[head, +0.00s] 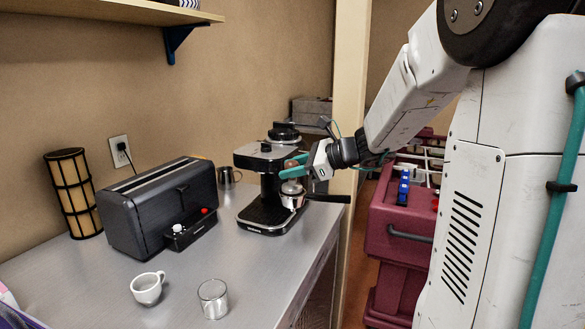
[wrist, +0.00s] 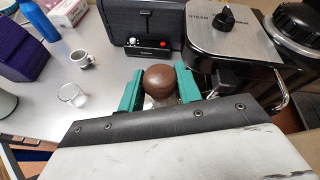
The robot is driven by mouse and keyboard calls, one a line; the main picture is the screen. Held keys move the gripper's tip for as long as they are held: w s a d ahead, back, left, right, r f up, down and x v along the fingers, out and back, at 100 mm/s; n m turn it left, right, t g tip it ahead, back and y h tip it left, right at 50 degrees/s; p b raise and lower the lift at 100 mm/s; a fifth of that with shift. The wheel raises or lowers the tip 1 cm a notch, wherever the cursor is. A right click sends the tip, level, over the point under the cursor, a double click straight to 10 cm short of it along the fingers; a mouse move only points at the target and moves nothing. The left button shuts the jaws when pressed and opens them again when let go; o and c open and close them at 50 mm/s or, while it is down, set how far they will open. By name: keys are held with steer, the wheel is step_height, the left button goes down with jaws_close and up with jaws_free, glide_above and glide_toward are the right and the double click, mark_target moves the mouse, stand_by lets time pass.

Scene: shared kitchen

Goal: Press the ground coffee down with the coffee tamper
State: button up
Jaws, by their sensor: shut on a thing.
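My gripper (head: 294,168) is shut on the coffee tamper, with its green fingers on either side of the round brown handle (wrist: 160,81). The tamper's metal lower part (head: 291,186) is at or just above the mouth of the portafilter (head: 293,200). I cannot tell whether they touch. The portafilter sits at the front of the coffee machine (head: 262,157), its black handle pointing right past the counter's edge. The machine's steel top also shows in the wrist view (wrist: 225,42). The ground coffee is hidden from both views.
A black toaster (head: 158,208) stands left of the machine, with a small metal jug (head: 227,175) behind. A white cup (head: 147,288) and a clear glass (head: 213,298) stand on the front counter (head: 262,268). A maroon cart (head: 393,220) is to the right, beyond the counter.

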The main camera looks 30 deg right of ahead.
steer(key=shift+f, duration=0.55)
stand_by(0.4)
steer(key=shift+r, duration=0.15)
stand_by(0.3)
steer(key=shift+r, duration=3.45)
